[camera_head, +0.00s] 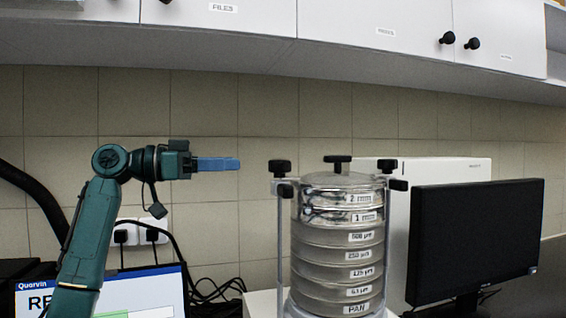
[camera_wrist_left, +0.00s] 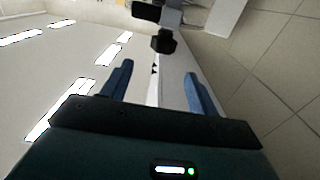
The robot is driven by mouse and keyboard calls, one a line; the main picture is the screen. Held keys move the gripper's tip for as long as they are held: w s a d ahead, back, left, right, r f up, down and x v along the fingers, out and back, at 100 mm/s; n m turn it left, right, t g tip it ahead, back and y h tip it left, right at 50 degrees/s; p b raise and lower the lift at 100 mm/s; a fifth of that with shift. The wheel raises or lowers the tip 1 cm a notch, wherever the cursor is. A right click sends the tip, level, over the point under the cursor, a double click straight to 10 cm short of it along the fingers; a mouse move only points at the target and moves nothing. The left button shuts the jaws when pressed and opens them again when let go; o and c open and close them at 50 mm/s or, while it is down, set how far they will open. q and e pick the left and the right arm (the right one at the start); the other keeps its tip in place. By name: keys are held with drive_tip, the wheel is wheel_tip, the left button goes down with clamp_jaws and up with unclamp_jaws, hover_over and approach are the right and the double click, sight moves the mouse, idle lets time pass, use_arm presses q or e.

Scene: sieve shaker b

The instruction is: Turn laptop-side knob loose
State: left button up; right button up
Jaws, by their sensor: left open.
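The sieve shaker's stack of steel sieves (camera_head: 338,240) stands right of centre in the head view. On its left, laptop side, a black knob (camera_head: 280,166) tops a metal rod, with a second black piece (camera_head: 285,190) just below. My left gripper (camera_head: 238,163) points right at about the upper knob's height, its blue fingers a short gap away from it. In the left wrist view my left gripper (camera_wrist_left: 158,70) is open and empty, with a black knob (camera_wrist_left: 163,42) beyond the fingertips. My right gripper is in neither view.
The laptop (camera_head: 150,295) is at lower left, under my left arm. A black monitor (camera_head: 475,240) stands right of the shaker, before a white box (camera_head: 440,170). Wall cabinets (camera_head: 375,30) hang above.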

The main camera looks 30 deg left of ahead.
sight(287, 162)
use_arm(q)
drive_tip(key=p+x, duration=0.3)
drive_tip(key=x, duration=0.9)
drive_tip(key=shift+w+a+r+p, duration=0.1)
drive_tip(key=shift+a+r+p, duration=0.1)
drive_tip(key=shift+p, duration=0.2)
drive_tip(key=shift+w+d+f, duration=0.1)
drive_tip(key=shift+w+d, duration=0.3)
drive_tip(key=shift+w, duration=0.15)
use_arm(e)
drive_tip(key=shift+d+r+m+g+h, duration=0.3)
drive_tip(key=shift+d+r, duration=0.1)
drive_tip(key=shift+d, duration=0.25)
use_arm(q)
drive_tip(key=shift+c, duration=0.3)
drive_tip(key=c, duration=0.8)
drive_tip(key=shift+c, duration=0.7)
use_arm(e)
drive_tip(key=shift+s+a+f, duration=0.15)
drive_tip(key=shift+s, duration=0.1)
